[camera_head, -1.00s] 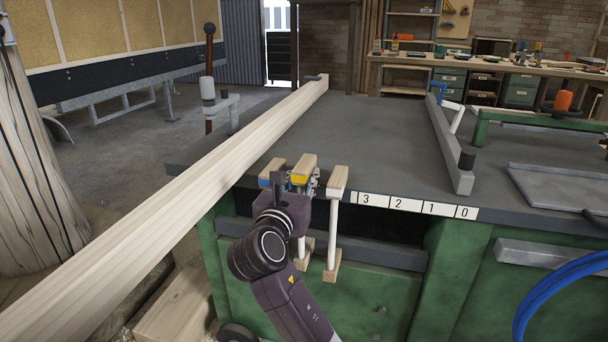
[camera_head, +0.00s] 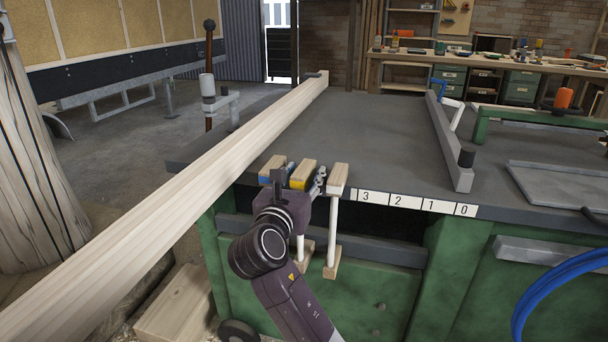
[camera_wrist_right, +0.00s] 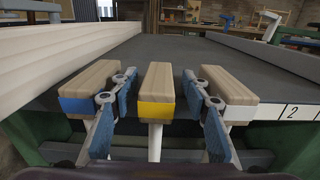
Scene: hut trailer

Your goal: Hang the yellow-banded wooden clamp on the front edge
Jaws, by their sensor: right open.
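The yellow-banded wooden clamp (camera_head: 304,171) sits at the front edge of the dark worktop, its wooden top bar over the edge and a pale rod below it. In the right wrist view its yellow band (camera_wrist_right: 156,110) faces me. My right gripper (camera_wrist_right: 160,88) is open, with one finger on each side of this clamp and a visible gap at both sides. The gripper hides much of the clamp's lower part in the head view. My left gripper is not in view.
A blue-banded clamp (camera_head: 271,169) stands close on the left and a white-banded clamp (camera_head: 338,179) close on the right, both at the front edge. A long timber beam (camera_head: 200,168) crosses at left. A number strip (camera_head: 415,204) lies right. The middle worktop (camera_head: 370,130) is clear.

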